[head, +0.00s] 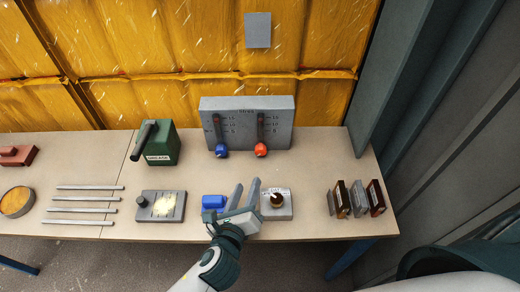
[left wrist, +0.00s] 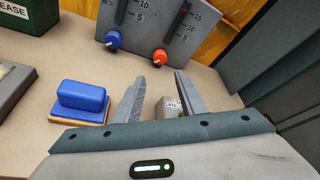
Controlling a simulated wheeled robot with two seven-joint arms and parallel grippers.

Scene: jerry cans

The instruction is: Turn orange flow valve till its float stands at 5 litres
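The orange flow valve (head: 261,150) is a round knob low on the grey gauge panel (head: 284,103), below the right-hand float tube (head: 261,126). In the left wrist view the orange valve (left wrist: 160,57) shows beyond my fingers. A blue valve (head: 222,151) sits to its left under its own tube. The panel scales show marks 5, 10 and 15 in the wrist view; the float heights are too small to read. My left gripper (head: 246,190) is open and empty over the table, in front of the panel and apart from the valve. My right gripper is out of view.
A blue block (head: 212,202) lies left of my left gripper, and a grey box with a dark knob (head: 277,200) stands right of it. A green grease can (head: 158,145), a lamp-like box (head: 160,206), metal rods and upright blocks (head: 358,199) are farther out.

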